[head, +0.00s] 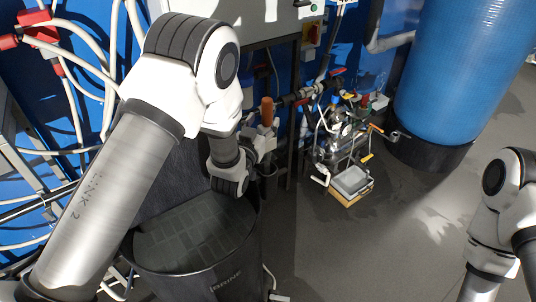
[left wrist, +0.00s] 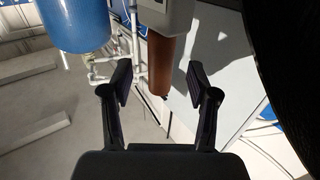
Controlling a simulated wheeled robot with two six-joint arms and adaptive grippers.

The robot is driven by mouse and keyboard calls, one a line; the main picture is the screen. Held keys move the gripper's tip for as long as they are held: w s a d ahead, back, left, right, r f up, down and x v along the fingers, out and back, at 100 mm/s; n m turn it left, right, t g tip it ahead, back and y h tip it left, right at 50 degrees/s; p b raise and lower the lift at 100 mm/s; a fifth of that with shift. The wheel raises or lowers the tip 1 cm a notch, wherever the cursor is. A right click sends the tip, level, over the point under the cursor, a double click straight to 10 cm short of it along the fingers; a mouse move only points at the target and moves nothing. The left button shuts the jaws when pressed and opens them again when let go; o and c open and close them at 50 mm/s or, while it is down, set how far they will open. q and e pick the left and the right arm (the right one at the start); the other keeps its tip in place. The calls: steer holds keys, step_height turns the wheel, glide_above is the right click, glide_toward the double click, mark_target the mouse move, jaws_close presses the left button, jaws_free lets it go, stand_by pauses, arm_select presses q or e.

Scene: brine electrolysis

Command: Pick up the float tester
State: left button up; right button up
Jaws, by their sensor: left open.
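The float tester appears to be the device with a brown cylindrical handle (head: 267,111) and a pale grey body, upright beside the black brine tank's far rim. In the left wrist view the brown handle (left wrist: 160,66) lies between and beyond the fingertips, with its grey body at the top edge. My left gripper (left wrist: 159,82) is open and empty, its two dark fingers spread either side of the handle. No contact shows. In the head view my left wrist partly hides the gripper beside the device. My right gripper is out of view; only part of that arm shows at right.
The black brine tank (head: 250,238) stands below my left arm. Pipes and valves (head: 335,125) and a small grey tray (head: 350,181) lie to the right. A large blue tank (head: 445,70) stands at the back right. Open floor lies at centre right.

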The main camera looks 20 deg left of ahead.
mark_target(265, 118)
arm_select(q)
steer(key=shift+w+a+r+p, duration=0.1)
steer(key=shift+w+r+p, duration=0.45)
steer(key=shift+p, duration=0.1)
steer(key=w, duration=0.1)
steer(key=w+f, duration=0.1)
steer(key=w, duration=0.2)
steer(key=shift+f, duration=0.4)
steer(key=shift+s+r, duration=0.35)
steer(key=shift+s, duration=0.2)
jaws_close()
steer(key=shift+w+f, duration=0.1)
steer(key=shift+w, duration=0.1)
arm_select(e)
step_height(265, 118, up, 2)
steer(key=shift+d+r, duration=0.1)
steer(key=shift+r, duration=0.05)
